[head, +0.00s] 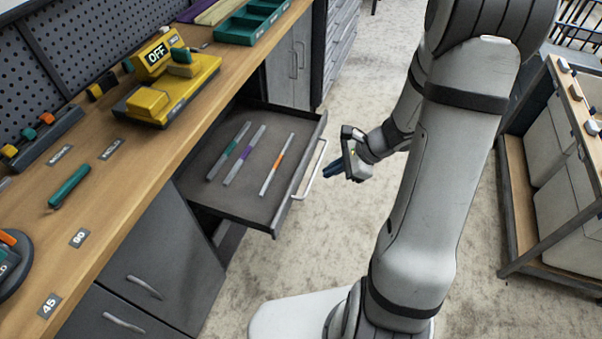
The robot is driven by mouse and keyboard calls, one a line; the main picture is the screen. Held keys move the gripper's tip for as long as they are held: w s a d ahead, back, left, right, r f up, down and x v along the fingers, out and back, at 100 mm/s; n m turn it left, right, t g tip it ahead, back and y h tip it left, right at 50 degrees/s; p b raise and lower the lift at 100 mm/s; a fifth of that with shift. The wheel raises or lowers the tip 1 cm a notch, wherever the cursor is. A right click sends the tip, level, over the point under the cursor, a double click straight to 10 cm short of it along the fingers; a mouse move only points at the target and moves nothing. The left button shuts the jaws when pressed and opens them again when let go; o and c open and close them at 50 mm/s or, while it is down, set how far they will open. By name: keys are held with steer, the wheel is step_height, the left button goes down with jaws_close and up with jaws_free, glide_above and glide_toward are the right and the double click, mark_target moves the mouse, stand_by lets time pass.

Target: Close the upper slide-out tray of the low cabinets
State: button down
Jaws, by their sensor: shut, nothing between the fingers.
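The upper slide-out tray (212,195) of the low cabinets is pulled out from under the wooden bench top, and three bars with coloured bands lie in it. Its light bar handle (311,170) is on the front, facing right. My gripper (328,174) is shut and empty, just right of the handle, with its dark fingers pointing left at the tray front. A small gap seems to show between the fingertips and the handle; I cannot tell the depth for sure. The inner end of the tray is hidden under the bench top.
The bench top (125,175) carries a yellow device marked OFF (170,90), a green tray (250,20) and small tools. Grey cabinet doors (150,270) flank the tray. A wheeled cart (530,190) stands at right.

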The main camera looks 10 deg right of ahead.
steer(key=w+d+f+m+t+b, duration=0.1)
steer(key=w+d+f+m+t, duration=0.1)
steer(key=d+f+m, duration=0.45)
steer(key=shift+n, duration=0.55)
steer(key=x, duration=0.4)
steer(key=s+x, duration=0.1)
steer(key=x, duration=0.3)
steer(key=a+b+x, duration=0.1)
steer(key=x, duration=0.3)
steer(key=shift+s+a+r, duration=0.1)
steer(key=shift+s+a, duration=0.05)
steer(key=shift+a, duration=0.05)
steer(key=shift+w+a, duration=0.7)
steer(key=shift+a, duration=0.35)
steer(key=shift+w+a+p, duration=0.3)
steer(key=shift+w+a, duration=0.15)
steer(key=shift+a, duration=0.25)
